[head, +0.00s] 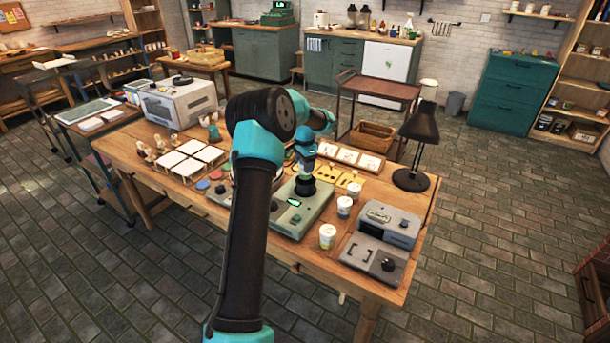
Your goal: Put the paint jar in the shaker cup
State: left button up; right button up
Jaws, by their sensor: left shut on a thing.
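My left arm comes in from the bottom and reaches over the table. My left gripper (305,168) is small in view and points down, right above the black shaker cup (305,187). The cup sits on a grey-green shaker machine (298,212) with a small lit display. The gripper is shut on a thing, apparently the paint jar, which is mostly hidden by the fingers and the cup. I cannot tell how far the jar is inside the cup. My right gripper is not in view.
Several white jars with labels, one of them in front (327,236), stand right of the shaker. A grey machine (390,225) and a black lamp (420,150) stand at the table's right. White tiles (190,158) and a white oven-like box (180,102) are at the left.

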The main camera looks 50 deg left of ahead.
pick_arm(q)
jog(key=shift+f, duration=2.45)
jog(key=shift+f, duration=0.1)
jog(key=o, duration=1)
notch_tip(320, 180, up, 12)
jog(key=shift+r, duration=0.1)
